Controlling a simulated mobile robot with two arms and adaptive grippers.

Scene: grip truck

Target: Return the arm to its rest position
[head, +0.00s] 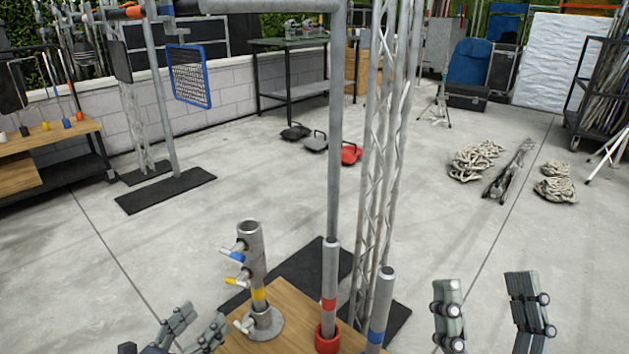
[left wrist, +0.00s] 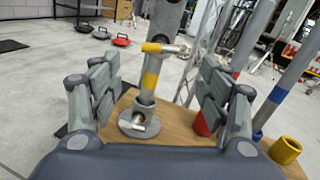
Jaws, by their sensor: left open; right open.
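My left gripper (head: 194,328) is open at the lower left of the head view, low beside the wooden table. In the left wrist view its two fingers (left wrist: 158,88) stand wide apart, with nothing held between the pads. A grey post (head: 250,245) with side pegs and blue and yellow marks stands upright on a round base on the table. In the left wrist view the post (left wrist: 162,30) shows between and beyond the fingers. My right gripper (head: 488,308) is open and empty at the lower right, right of the table.
On the wooden table (head: 285,305), a red-banded tube (head: 330,280) stands in a red cup (head: 327,340), beside a blue-banded tube (head: 381,300). A yellow cup (left wrist: 285,149) looks empty. A truss (head: 378,170) rises behind. Ropes (head: 473,160) lie on open floor at right.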

